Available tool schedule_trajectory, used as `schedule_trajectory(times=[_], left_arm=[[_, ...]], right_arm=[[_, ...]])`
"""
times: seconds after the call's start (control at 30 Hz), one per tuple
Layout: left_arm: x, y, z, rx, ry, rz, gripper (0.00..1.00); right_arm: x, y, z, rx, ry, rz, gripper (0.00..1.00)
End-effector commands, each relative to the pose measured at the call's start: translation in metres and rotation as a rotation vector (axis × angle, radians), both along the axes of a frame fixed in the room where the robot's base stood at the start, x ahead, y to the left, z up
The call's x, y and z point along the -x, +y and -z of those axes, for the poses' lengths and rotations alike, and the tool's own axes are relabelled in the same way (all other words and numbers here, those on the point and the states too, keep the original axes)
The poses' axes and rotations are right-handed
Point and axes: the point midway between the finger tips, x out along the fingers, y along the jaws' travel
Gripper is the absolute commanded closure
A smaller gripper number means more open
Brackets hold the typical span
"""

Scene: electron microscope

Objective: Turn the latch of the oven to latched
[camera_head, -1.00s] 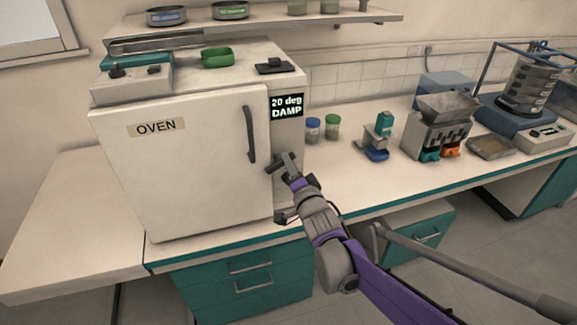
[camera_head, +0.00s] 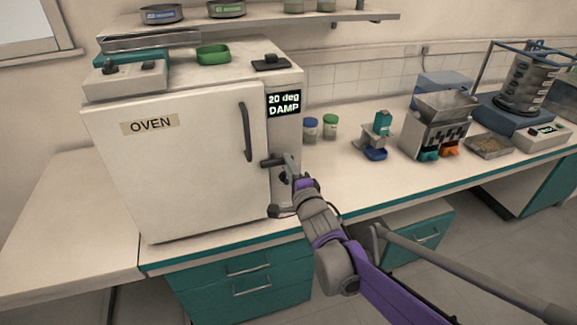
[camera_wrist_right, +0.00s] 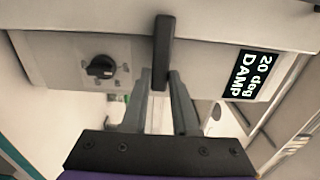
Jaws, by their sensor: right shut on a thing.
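The oven (camera_head: 190,185) is a white box with a closed-looking door and the label OVEN. Its latch (camera_head: 271,161) is a dark bar at the door's right edge, below the display, lying about level across the seam. In the right wrist view the latch (camera_wrist_right: 165,45) is a long dark bar reaching down to my fingertips. My right gripper (camera_head: 289,165) is at the oven's front panel, shut on the latch's near end. In the right wrist view the gripper (camera_wrist_right: 158,85) has one finger on each side of the bar. My left gripper is out of view.
A dark door handle (camera_head: 246,132) stands left of the latch. The display (camera_head: 284,103) reads 20 deg DAMP. A black knob (camera_wrist_right: 100,67) sits on the panel beside the latch. Jars (camera_head: 330,126) stand on the counter to the right, with free counter in front of them.

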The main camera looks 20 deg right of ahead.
Motion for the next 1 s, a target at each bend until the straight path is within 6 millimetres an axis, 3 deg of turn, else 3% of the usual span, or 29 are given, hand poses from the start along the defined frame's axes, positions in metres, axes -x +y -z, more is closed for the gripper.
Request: schedule_trajectory(times=[0.3,0.33,0.5,0.83,1.0], left_arm=[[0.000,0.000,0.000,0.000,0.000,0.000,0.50],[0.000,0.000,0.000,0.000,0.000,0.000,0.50],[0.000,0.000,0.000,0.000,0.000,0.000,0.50],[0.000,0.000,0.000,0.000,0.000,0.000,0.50],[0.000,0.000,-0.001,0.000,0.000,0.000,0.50]], right_arm=[[0.000,0.000,0.001,-0.005,0.001,0.000,1.00],[0.000,0.000,0.001,-0.005,0.001,0.000,0.71],[0.000,0.000,0.000,-0.004,0.001,0.000,0.43],[0.003,0.000,0.000,-0.003,0.000,0.000,0.43],[0.026,-0.001,0.000,-0.004,0.000,0.001,0.43]])
